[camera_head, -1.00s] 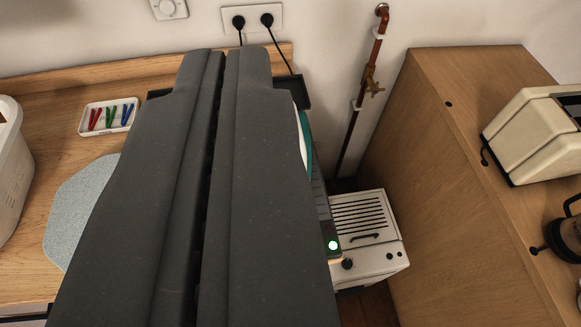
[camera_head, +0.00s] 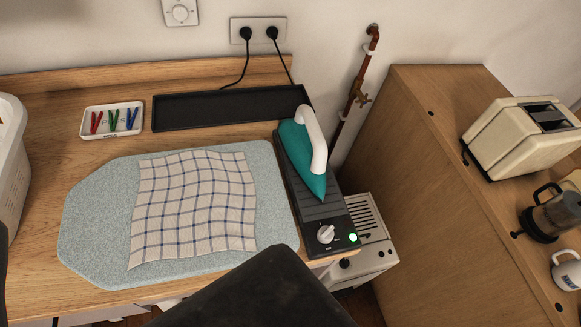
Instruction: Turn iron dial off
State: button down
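The iron (camera_head: 305,160), teal with a white handle, rests on a dark iron station (camera_head: 292,196) at the right end of the counter. The white round dial (camera_head: 326,234) is on the front of the station. Its pointer mark seems to tilt towards the upper right, but its setting is too small to read. A green light (camera_head: 353,237) glows beside it. A dark part of my arm rises from the bottom edge, left of and below the dial, apart from it. No gripper fingers can be made out.
A pale ironing mat (camera_head: 90,215) with a checked cloth (camera_head: 193,208) covers the counter (camera_head: 50,135). Behind are a black tray (camera_head: 225,107) and a peg dish (camera_head: 112,120). A copper pipe (camera_head: 360,85), white heater (camera_head: 365,265) and wooden cabinet (camera_head: 430,190) stand at right.

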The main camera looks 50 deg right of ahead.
aim_at(325, 234)
jog(key=z, duration=0.1)
jog(key=k, duration=1)
jog(key=z, duration=0.6)
